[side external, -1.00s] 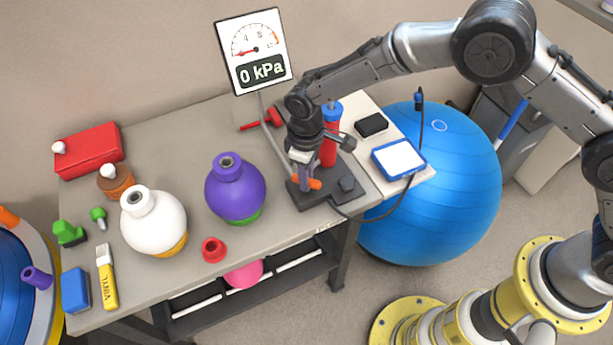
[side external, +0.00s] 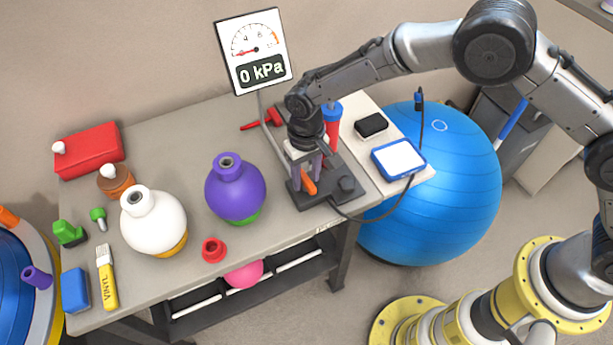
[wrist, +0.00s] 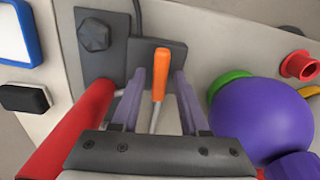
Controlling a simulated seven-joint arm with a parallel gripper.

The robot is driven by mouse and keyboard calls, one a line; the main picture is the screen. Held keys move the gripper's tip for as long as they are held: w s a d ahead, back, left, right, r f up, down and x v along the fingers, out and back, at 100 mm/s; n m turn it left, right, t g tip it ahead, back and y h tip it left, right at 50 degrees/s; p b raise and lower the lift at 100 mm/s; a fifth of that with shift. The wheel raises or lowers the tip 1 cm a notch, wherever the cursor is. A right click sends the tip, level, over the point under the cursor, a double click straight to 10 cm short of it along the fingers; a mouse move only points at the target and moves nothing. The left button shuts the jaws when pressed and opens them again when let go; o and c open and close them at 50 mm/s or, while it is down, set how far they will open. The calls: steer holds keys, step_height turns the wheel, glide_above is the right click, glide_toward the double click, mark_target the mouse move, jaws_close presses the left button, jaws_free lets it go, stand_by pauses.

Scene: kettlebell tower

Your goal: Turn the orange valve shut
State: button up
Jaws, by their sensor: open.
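The orange valve handle (side external: 309,184) sits on a dark base plate (side external: 318,197) at the right part of the table. In the side view it slants down to the right. My gripper (side external: 306,171) is pointed down over it, its purple-grey fingers partly hiding it. In the wrist view the orange handle (wrist: 159,75) points up the picture, between the two fingers of my open gripper (wrist: 160,85). A gap shows on each side of the handle. A gauge sign (side external: 254,52) behind reads 0 kPa.
A red cylinder with a blue top (side external: 331,122) stands close behind my gripper. A purple kettlebell (side external: 234,190) is to the left, with a white one (side external: 153,222) beyond. A blue-framed tablet (side external: 398,158) and black box (side external: 371,125) lie right. A dark hex knob (side external: 347,184) sits beside the valve.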

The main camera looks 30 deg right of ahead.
mark_target(306, 179)
steer(key=shift+r, duration=3)
